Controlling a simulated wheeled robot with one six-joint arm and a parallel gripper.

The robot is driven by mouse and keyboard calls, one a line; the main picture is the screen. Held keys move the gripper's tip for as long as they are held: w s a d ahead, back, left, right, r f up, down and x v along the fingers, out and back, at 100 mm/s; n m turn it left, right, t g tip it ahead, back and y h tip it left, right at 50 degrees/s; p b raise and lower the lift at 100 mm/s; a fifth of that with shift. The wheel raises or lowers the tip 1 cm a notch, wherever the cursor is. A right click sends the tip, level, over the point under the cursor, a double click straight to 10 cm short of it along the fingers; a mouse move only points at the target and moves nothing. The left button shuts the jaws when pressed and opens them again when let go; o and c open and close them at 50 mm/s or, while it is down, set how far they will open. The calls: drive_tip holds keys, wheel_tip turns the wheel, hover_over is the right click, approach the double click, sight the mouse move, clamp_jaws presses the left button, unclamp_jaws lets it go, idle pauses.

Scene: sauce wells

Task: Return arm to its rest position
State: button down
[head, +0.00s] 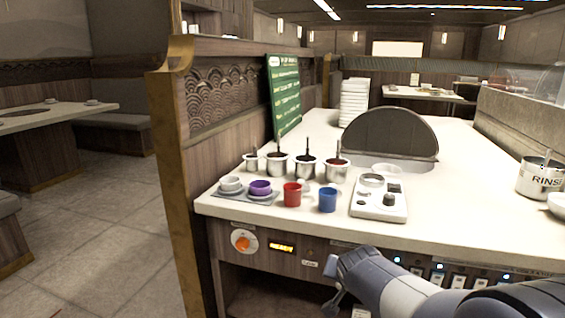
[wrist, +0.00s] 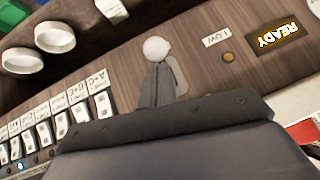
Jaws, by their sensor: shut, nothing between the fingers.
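My gripper (head: 338,294) is at the end of my grey and white arm, low in front of the counter's front panel in the head view. Its fingers are together and hold nothing. In the wrist view the closed fingers (wrist: 160,82) stand in front of the wooden panel, close to a round white knob (wrist: 156,48); I cannot tell whether they touch it. The arm comes in from the lower right, below the white counter top (head: 450,215). The dark gripper body fills the bottom of the wrist view.
Several sauce wells with ladles (head: 305,168) stand on the counter. A red cup (head: 292,195), a blue cup (head: 327,200) and a purple cup (head: 260,188) are near its front edge. A RINSE pot (head: 538,180) stands at right.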

drive_tip(key=r+g+p, duration=0.1)
drive_tip(key=p, duration=0.4)
drive_tip(key=w+r+g+p, duration=0.1)
drive_tip(key=r+p, duration=0.1)
drive_tip(key=p, duration=0.3)
drive_tip(key=shift+d+r+y, duration=0.1)
drive_tip(key=shift+d+y, duration=0.05)
drive_tip(key=shift+y, duration=0.15)
drive_tip(key=g+p, duration=0.1)
drive_tip(key=p, duration=0.1)
drive_tip(key=w+r+p, duration=0.1)
drive_tip(key=p, duration=0.1)
drive_tip(key=g+p, duration=0.1)
drive_tip(key=p, duration=0.1)
drive_tip(key=shift+w+d+r+g+y, duration=0.15)
drive_tip(key=shift+d+r+g+y, duration=0.05)
drive_tip(key=shift+r+g+y, duration=0.1)
drive_tip(key=shift+w+d+r+g+p, duration=0.1)
drive_tip(key=shift+w+g+p, duration=0.25)
drive_tip(key=shift+p, duration=0.75)
drive_tip(key=shift+s, duration=0.15)
